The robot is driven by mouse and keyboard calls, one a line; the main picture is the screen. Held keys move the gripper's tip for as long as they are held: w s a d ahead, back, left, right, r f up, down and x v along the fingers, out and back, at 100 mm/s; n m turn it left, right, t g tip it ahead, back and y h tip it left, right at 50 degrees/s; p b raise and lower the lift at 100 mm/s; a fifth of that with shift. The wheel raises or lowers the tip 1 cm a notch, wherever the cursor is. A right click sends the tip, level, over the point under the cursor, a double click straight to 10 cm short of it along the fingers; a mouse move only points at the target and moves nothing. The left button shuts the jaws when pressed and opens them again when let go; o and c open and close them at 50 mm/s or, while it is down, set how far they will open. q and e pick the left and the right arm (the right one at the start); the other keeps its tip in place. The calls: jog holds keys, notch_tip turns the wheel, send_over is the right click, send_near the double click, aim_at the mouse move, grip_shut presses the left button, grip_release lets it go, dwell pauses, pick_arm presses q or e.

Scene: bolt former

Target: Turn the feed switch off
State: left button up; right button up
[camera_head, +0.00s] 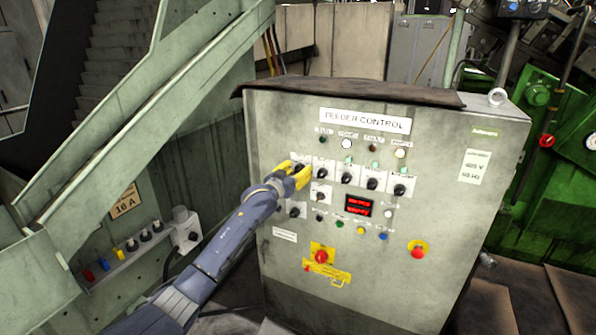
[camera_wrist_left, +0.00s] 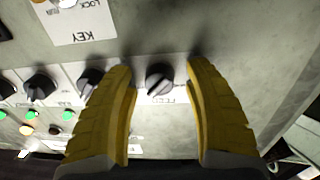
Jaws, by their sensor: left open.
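The feed switch (camera_wrist_left: 160,78) is a black rotary knob on a white label plate, whose upside-down lettering appears to read FEED. In the left wrist view it stands between the two yellow fingers of my left gripper (camera_wrist_left: 163,110), which are open with a gap on both sides of the knob. In the head view my left gripper (camera_head: 293,175) is at the left end of the upper knob row on the feeder control panel (camera_head: 440,255). There its fingers largely hide the switch. My right gripper is not in view.
More black knobs (camera_head: 347,178) run to the right of the gripper, with others below. A red display (camera_head: 358,206), a red stop button on a yellow plate (camera_head: 321,257) and another red button (camera_head: 418,252) sit lower. A green stair rail (camera_head: 150,110) stands left.

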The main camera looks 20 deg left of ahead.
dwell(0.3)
pick_arm(q)
grip_shut()
jog(key=shift+n, duration=0.3)
jog(key=n, duration=0.3)
jog(key=shift+n, duration=2.7)
grip_release()
